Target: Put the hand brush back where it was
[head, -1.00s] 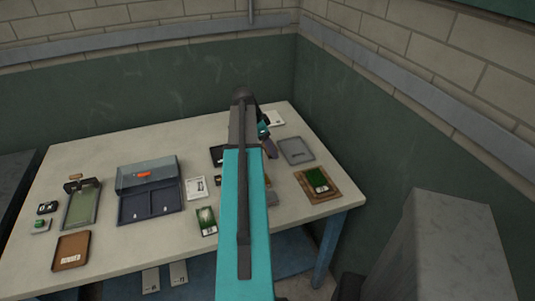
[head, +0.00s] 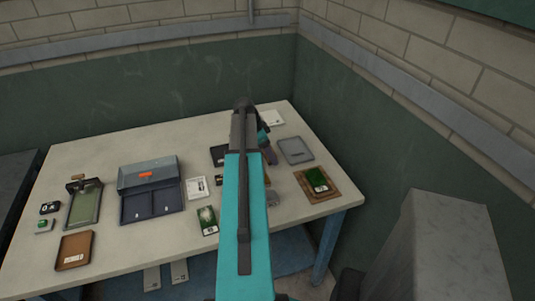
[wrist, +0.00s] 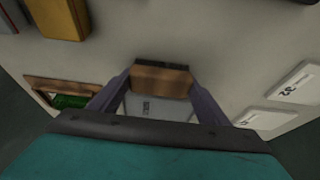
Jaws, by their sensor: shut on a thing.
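In the wrist view my gripper (wrist: 162,76) is shut on the hand brush (wrist: 162,84), a wooden block with a dark strip along its upper edge, between the two fingers. Just beyond and below it in the picture is a grey tray (wrist: 150,108) with a small label, partly hidden by the brush and my gripper. In the head view the grey tray (head: 296,150) lies at the right end of the table, beside my gripper (head: 268,152). The brush is hidden there behind my arm. I cannot tell whether the brush touches the table.
A brown tray with green turf (head: 318,184) lies at the table's right front corner. A yellow-brown block (wrist: 58,16) and white cards (wrist: 290,80) lie nearby. A dark open case (head: 152,202), turf sample (head: 207,220) and brown tray (head: 74,250) stand further left.

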